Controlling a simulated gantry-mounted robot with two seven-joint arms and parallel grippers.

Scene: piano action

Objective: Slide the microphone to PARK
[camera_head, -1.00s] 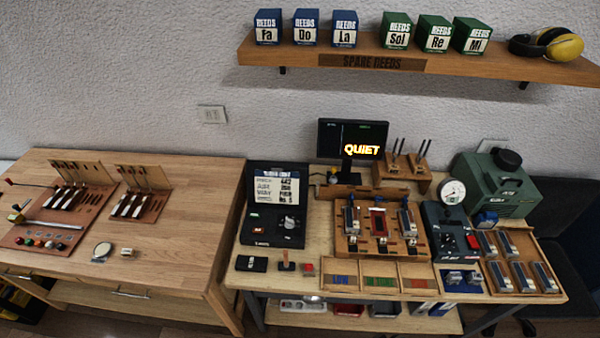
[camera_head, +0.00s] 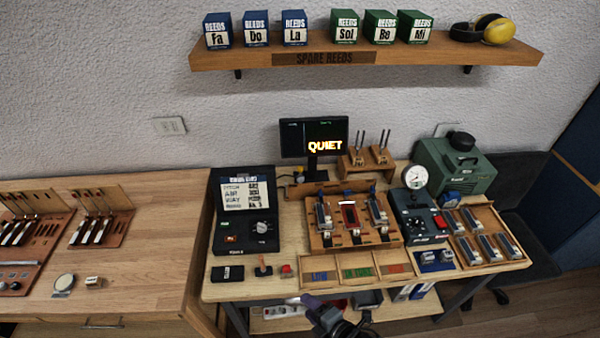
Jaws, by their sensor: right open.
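I cannot make out the microphone with certainty. A small upright item (camera_head: 299,176) stands left of the monitor's foot, by a wooden strip (camera_head: 304,188) behind the reed bench; it may be the microphone, but it is too small to tell. I cannot read a PARK mark. My right gripper (camera_head: 322,311) shows at the bottom middle, in front of the workbench's front edge, well apart from that item. It is open and holds nothing that I can see. My left gripper is not in view.
The reed bench (camera_head: 350,236) stands mid-table below the monitor (camera_head: 314,136), which reads QUIET. A black case (camera_head: 245,225) stands to its left. A control box with a gauge (camera_head: 419,218), a green machine (camera_head: 455,165) and a reed tray (camera_head: 490,262) crowd the right.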

